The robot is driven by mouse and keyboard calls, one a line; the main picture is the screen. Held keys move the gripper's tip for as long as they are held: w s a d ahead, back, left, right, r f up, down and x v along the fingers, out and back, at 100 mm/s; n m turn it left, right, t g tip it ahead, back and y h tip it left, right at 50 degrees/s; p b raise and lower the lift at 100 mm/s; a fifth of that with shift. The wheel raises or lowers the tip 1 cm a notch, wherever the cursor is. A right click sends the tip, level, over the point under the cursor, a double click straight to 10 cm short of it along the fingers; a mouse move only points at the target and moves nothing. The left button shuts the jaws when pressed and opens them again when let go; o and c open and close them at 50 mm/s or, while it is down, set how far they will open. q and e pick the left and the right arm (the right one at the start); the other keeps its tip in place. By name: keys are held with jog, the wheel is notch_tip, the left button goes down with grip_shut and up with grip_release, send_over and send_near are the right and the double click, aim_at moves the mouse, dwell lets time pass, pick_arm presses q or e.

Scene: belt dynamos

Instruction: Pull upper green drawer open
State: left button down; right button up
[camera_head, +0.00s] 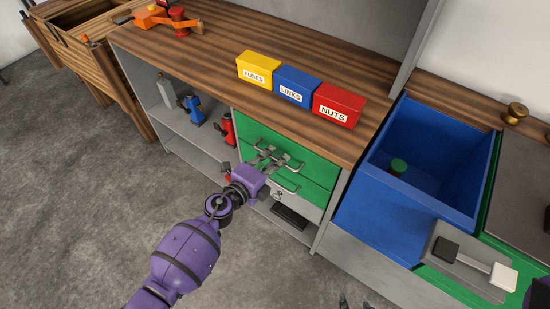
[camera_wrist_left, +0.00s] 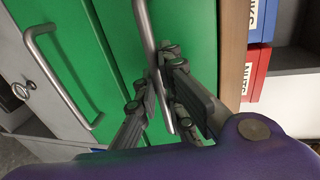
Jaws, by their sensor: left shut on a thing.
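The upper green drawer (camera_head: 262,141) is in the cabinet under the wooden top, with a grey bar handle (camera_wrist_left: 146,35). My left gripper (camera_head: 270,158) is at the drawer front. In the left wrist view its fingers (camera_wrist_left: 168,75) are shut on the upper handle, one on each side of the bar. The drawer front looks about level with the lower green drawer (camera_head: 309,188), whose own handle (camera_wrist_left: 62,80) is free; I cannot tell a small gap. Two dark tips of my right gripper (camera_head: 356,303) show apart at the bottom edge of the head view.
Yellow, blue and red labelled boxes (camera_head: 302,90) stand on the wooden top above the drawers. Left of the drawers are open shelves with a red bottle-like item (camera_head: 229,129) and a blue one (camera_head: 194,110). A blue bin (camera_head: 440,160) stands right. The floor in front is clear.

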pick_arm(q)
jog(key=shift+s, duration=0.1)
jog(key=f+v, duration=0.2)
jog(key=v, duration=0.9)
jog(key=f+b+v, duration=0.1)
jog(key=f+v, duration=0.1)
jog(key=v, duration=0.9)
jog(key=shift+s+a+f+b, duration=0.3)
jog(key=shift+s+a, duration=0.1)
jog(key=shift+s, duration=0.15)
jog(key=c, duration=1.8)
grip_release()
jog(key=shift+c, duration=0.2)
